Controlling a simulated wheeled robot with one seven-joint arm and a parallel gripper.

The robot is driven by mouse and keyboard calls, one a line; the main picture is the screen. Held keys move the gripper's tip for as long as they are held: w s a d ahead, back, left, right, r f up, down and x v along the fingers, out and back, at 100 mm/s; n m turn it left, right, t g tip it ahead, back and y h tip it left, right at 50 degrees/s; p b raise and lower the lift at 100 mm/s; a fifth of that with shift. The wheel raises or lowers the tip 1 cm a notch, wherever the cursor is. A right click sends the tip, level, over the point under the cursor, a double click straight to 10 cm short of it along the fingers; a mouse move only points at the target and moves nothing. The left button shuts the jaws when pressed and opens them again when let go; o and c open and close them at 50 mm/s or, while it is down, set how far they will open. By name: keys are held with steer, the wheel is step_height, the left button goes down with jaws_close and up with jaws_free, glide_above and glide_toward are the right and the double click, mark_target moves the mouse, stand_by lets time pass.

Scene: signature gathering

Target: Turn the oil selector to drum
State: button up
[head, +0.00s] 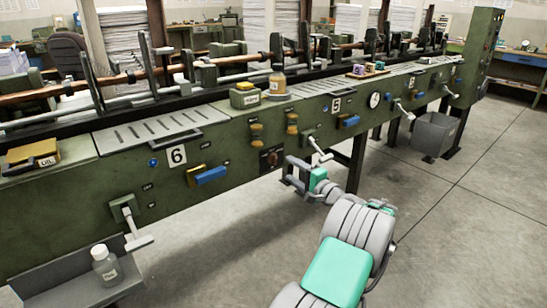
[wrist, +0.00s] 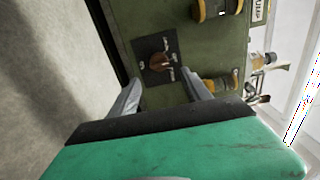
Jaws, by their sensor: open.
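The oil selector is a brownish knob on a small black plate (head: 271,158), on the green machine's front panel below two amber-capped fittings. In the wrist view the selector knob (wrist: 161,62) sits ahead, between and beyond my fingertips, with small white marks around it that I cannot read. Which mark it points to is unclear. My gripper (head: 288,172) is open and empty, just right of the plate in the head view. In the wrist view my gripper (wrist: 163,88) has its two grey fingers spread, apart from the knob.
A white-handled lever (head: 319,150) stands out from the panel close to my gripper. Amber-capped fittings (head: 257,134) are above the plate. A lower lever (head: 132,228) and a tray with a bottle (head: 105,266) are at left. The floor (head: 215,240) in front is clear.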

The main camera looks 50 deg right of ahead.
mark_target(276, 161)
steer(key=b+x, duration=0.1)
steer(key=x, duration=0.5)
steer(key=shift+w+a+f, duration=0.15)
steer(key=shift+w, duration=0.5)
jaws_close()
